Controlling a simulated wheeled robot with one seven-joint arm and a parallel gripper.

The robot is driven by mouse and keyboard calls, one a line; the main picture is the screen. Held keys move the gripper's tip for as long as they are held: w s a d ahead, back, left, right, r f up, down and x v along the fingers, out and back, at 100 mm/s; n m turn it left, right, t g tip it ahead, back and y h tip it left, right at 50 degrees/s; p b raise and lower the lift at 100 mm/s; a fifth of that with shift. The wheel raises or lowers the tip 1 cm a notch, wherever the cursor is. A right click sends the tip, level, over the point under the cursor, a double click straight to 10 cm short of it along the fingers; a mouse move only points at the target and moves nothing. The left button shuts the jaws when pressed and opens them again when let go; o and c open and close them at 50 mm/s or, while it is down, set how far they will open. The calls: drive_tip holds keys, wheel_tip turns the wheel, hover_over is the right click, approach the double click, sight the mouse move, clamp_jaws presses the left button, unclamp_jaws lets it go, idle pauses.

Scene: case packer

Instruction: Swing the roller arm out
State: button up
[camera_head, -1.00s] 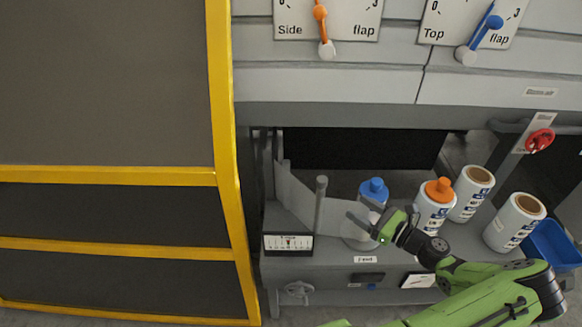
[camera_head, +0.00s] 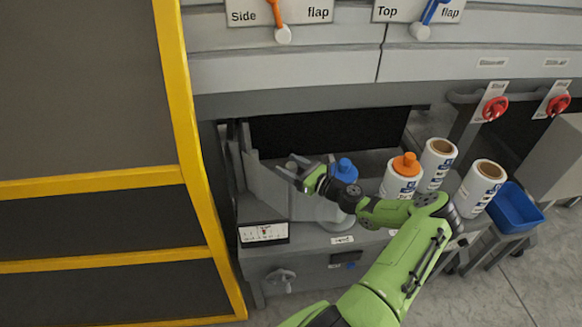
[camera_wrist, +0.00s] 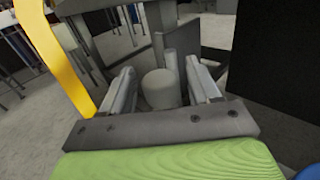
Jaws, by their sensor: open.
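The roller arm is a pale grey plate (camera_head: 264,188) with an upright round post at its end, at the left of the machine's low opening. In the wrist view the post (camera_wrist: 160,88) stands between my two fingers, its round top facing the camera. My gripper (camera_head: 289,167) is open around the post, with a finger on each side. I cannot tell whether either finger touches it. My gripper hides most of the post in the head view.
A blue-capped bottle (camera_head: 344,170) stands right behind my gripper. An orange-capped bottle (camera_head: 402,178) and white rolls (camera_head: 438,160) stand to the right, near a blue bin (camera_head: 515,205). A yellow-framed guard (camera_head: 180,110) closes off the left. A scale plate (camera_head: 264,233) is at the front edge.

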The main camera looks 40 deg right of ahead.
clamp_jaws()
idle(0.3)
